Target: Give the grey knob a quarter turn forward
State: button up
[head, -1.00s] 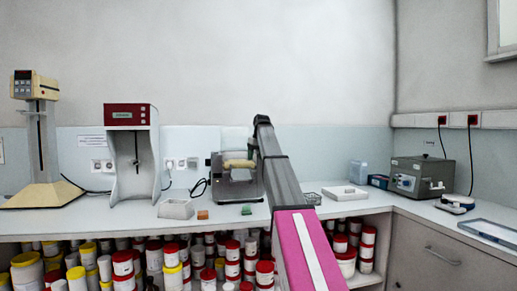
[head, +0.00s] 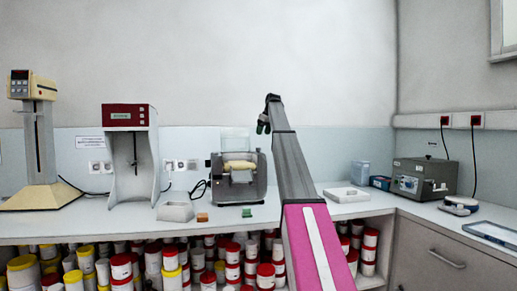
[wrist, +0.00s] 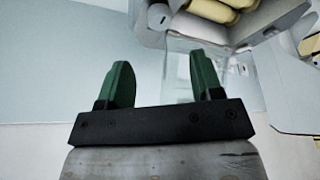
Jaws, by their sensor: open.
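The mill (head: 261,186) is a grey machine with cream rollers (head: 239,166) and a clear guard on top, standing on the counter. In the wrist view its rollers (wrist: 213,9) show at the top. A round grey part (wrist: 160,16) beside the rollers looks like the grey knob, cut by the top edge. I cannot make out the knob in the head view. My gripper (head: 263,125) is above and to the right of the mill, apart from it. In the wrist view its green fingers (wrist: 163,82) are spread with nothing between them.
An orange block (head: 202,217) and a green block (head: 246,212) lie before the mill. A grey tray (head: 175,211) and a red-topped machine (head: 130,115) are to the left. A white tray (head: 346,195) is to the right. The wall is close behind.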

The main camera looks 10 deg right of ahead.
aim_at(258, 150)
jog(key=x, duration=0.9)
jog(key=shift+w+f, duration=0.1)
jog(key=shift+f, duration=0.25)
jog(key=c, duration=0.9)
